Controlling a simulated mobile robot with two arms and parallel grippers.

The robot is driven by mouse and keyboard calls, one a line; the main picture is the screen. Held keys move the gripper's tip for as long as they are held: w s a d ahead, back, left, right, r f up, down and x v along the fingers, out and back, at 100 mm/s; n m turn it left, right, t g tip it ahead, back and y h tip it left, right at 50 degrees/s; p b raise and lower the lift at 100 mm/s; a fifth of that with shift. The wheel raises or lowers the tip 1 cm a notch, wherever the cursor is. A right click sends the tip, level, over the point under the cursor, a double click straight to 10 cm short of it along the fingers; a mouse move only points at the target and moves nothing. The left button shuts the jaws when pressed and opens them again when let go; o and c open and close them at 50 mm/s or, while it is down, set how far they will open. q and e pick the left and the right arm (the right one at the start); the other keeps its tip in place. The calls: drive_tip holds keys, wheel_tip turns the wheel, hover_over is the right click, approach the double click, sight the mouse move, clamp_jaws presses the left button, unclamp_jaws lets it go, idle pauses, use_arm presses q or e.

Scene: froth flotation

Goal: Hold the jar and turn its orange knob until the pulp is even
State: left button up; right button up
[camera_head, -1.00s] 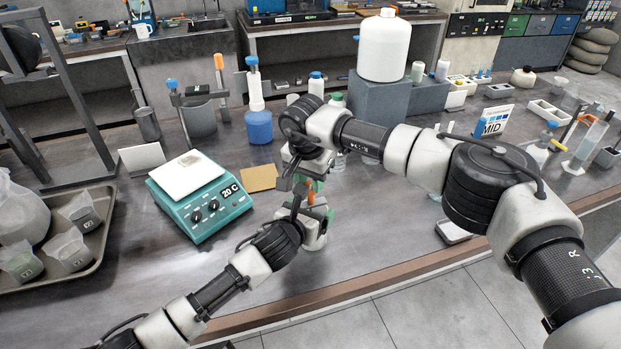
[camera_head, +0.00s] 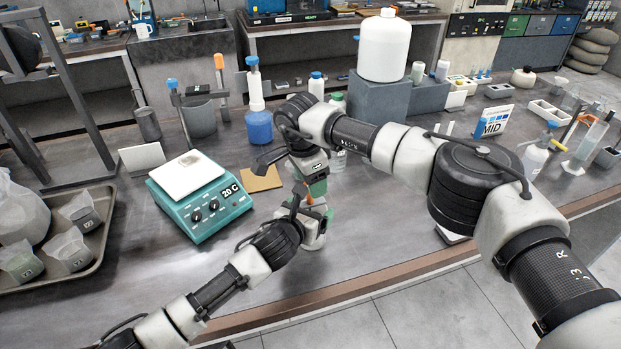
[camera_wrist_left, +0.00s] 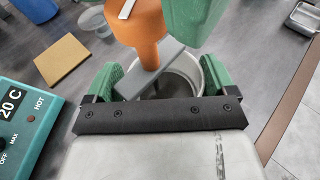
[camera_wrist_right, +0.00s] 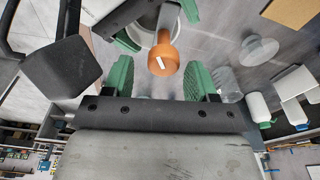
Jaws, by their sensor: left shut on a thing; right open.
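In the head view the left gripper (camera_head: 313,224) stands low near the bench's front edge. The orange knob (camera_wrist_left: 140,28), with a white mark on top, rises above the jar on a grey crosspiece. My right gripper (camera_head: 313,188) is above it, open. In the right wrist view the knob (camera_wrist_right: 163,60) sits between the right fingers with gaps on both sides. The pulp is not clearly visible.
A teal hot plate (camera_head: 205,222) and a tan square pad (camera_head: 262,179) lie left of the jar. A blue-based bottle (camera_head: 258,125) and a large white canister (camera_head: 383,48) on a grey block stand behind. A tray with bags (camera_head: 98,257) is at far left.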

use_arm(q)
drive_tip(key=shift+d+f, duration=0.1)
use_arm(e)
drive_tip(key=shift+r, duration=4.05)
use_arm(q)
drive_tip(key=o, duration=1.1)
drive_tip(key=v, duration=1.2)
drive_tip(key=shift+s, duration=0.1)
use_arm(e)
drive_tip(key=shift+a+f, duration=0.1)
